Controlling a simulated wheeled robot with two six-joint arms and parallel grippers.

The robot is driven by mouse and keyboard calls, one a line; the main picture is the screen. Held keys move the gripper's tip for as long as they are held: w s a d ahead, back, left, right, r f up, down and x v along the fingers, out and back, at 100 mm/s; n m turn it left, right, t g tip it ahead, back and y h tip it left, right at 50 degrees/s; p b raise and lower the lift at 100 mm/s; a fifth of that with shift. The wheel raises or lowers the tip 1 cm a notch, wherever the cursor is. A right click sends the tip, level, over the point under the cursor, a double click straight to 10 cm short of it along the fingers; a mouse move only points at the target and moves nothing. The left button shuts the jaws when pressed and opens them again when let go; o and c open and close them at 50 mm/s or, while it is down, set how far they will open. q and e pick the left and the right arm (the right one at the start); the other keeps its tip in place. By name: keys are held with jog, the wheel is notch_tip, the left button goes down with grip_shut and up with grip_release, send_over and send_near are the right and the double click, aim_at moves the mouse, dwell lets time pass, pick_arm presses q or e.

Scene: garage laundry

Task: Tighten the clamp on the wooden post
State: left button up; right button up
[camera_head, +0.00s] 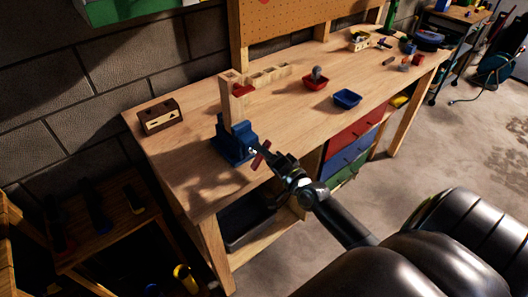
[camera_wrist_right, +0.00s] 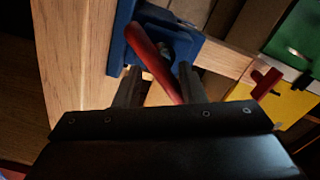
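A blue clamp (camera_head: 235,146) sits on the front left edge of the workbench. A pale wooden post (camera_head: 231,103) stands upright at it. The clamp's red bar handle (camera_head: 261,154) is at its front; in the right wrist view the handle (camera_wrist_right: 150,52) slants across the blue clamp body (camera_wrist_right: 118,45). My right gripper (camera_head: 268,159) is at the handle. In the right wrist view, the two fingers of this gripper (camera_wrist_right: 158,88) are spread apart, with the lower part of the handle between them. Contact cannot be told. My left gripper is not in view.
The workbench (camera_head: 185,170) holds a wooden block (camera_head: 160,116), a red bin (camera_head: 316,80) and a blue bin (camera_head: 346,98). Coloured drawers (camera_head: 352,134) are under it. A block wall (camera_head: 60,85) stands behind; open floor (camera_head: 440,140) lies to the right.

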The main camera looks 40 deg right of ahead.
jog(key=shift+d+r, duration=0.1)
jog(key=shift+d, duration=0.05)
dwell(0.3)
jog(key=shift+s, duration=0.1)
jog(key=shift+s, duration=0.45)
jog(key=s+d+b, duration=0.1)
jog(key=s+b, duration=0.2)
jog(key=s, duration=1.6)
jog(key=shift+d, duration=0.3)
dwell(0.5)
dwell(0.5)
